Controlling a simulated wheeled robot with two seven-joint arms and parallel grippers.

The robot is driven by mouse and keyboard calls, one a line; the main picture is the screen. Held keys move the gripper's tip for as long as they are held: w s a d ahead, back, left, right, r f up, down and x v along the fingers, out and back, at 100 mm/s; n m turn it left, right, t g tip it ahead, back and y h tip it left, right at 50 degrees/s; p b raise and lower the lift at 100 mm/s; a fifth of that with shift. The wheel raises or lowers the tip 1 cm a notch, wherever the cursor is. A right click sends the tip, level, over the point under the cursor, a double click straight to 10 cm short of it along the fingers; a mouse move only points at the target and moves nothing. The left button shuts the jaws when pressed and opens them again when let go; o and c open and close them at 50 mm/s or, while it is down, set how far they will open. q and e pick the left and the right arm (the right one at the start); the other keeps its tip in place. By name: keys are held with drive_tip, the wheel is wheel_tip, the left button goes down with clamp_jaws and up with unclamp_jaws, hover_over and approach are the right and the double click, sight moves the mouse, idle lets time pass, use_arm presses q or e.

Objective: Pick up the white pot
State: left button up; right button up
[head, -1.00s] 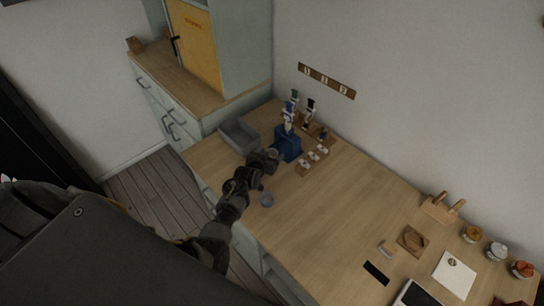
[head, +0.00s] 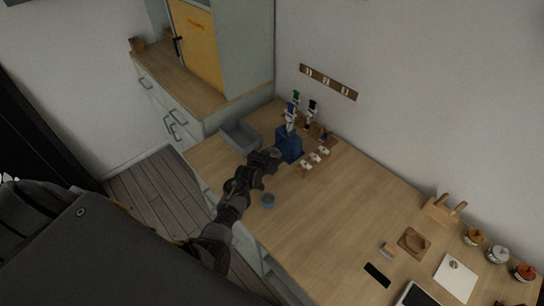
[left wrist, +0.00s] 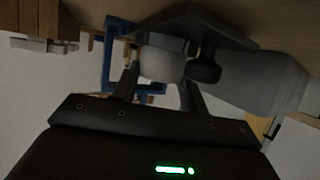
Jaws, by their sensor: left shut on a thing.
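My left gripper (head: 274,154) is over the counter, beside the blue box-like stand (head: 289,143). In the left wrist view my left gripper (left wrist: 160,80) has its two fingers on either side of a rounded, pale white pot (left wrist: 161,62) and is shut on it. In the head view the held pot is hidden by the gripper, so its height above the counter cannot be told. My right gripper is not in view.
A grey bin (head: 240,135) stands left of the blue stand. A small wooden rack with white pieces (head: 315,159) is to its right. The middle of the wooden counter (head: 320,215) is clear.

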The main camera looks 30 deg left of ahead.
use_arm(q)
wheel_tip(320, 180, up, 3)
drive_tip(key=shift+s+f, duration=0.1)
drive_tip(key=shift+f, duration=0.1)
drive_tip(key=s+a+r+b, duration=0.1)
drive_tip(key=s+a+r, duration=0.1)
drive_tip(key=s+r, duration=0.2)
drive_tip(key=s+a+r+b, duration=0.1)
drive_tip(key=s+a+r, duration=0.1)
drive_tip(key=s+r, duration=0.3)
drive_tip(key=s, duration=0.4)
drive_tip(key=shift+a+r+b, duration=0.3)
drive_tip(key=w+d+r+b, duration=0.1)
drive_tip(key=d+r+b, duration=0.1)
drive_tip(key=d+r, duration=0.5)
drive_tip(key=w+d+r+b, duration=0.2)
drive_tip(key=d+r, duration=0.5)
drive_tip(key=r, duration=0.5)
drive_tip(key=shift+w+d+r+m+h+b, duration=0.3)
drive_tip(key=shift+d+h+b, duration=0.1)
drive_tip(key=shift+b, duration=0.45)
